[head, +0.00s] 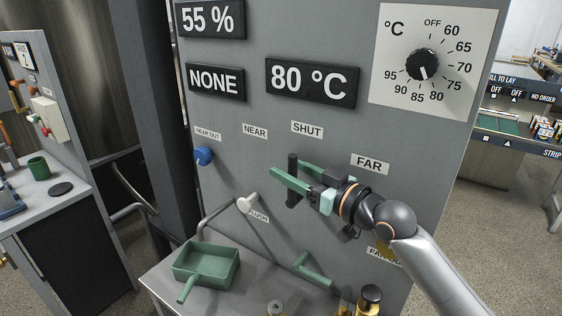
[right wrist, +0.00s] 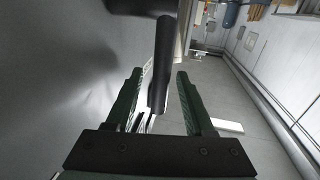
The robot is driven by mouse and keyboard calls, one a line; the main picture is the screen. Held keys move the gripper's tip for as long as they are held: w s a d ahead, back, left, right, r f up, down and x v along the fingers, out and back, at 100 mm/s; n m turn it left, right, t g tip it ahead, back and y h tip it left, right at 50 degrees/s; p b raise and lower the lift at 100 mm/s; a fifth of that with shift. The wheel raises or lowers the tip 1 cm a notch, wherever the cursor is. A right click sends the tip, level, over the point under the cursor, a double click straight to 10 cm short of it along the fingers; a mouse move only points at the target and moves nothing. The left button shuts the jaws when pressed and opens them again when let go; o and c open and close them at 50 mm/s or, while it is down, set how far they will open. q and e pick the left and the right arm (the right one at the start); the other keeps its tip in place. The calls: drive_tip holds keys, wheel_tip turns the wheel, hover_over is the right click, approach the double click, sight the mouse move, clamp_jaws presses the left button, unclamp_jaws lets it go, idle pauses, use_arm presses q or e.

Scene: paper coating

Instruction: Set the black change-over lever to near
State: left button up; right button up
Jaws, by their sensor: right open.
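The black change-over lever (head: 292,165) stands roughly upright on the grey panel, its top below the SHUT label (head: 307,129). The NEAR label (head: 255,131) is up and left of it, and the FAR label (head: 370,163) is to the right. My right gripper (head: 288,169) reaches in from the right with its green fingers open around the lever. In the right wrist view, the lever (right wrist: 160,65) shows between the two fingers (right wrist: 160,85), nearer the left one; contact is unclear. My left gripper is not in view.
A blue knob (head: 203,156) and a pale-tipped flush lever (head: 247,203) are on the panel to the left. Below are a green tray (head: 207,265), a green handled piece (head: 312,270) and a brass-and-black item (head: 369,299). A temperature dial (head: 422,65) is at upper right.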

drive_tip(key=shift+x, duration=1.45)
clamp_jaws()
idle(0.4)
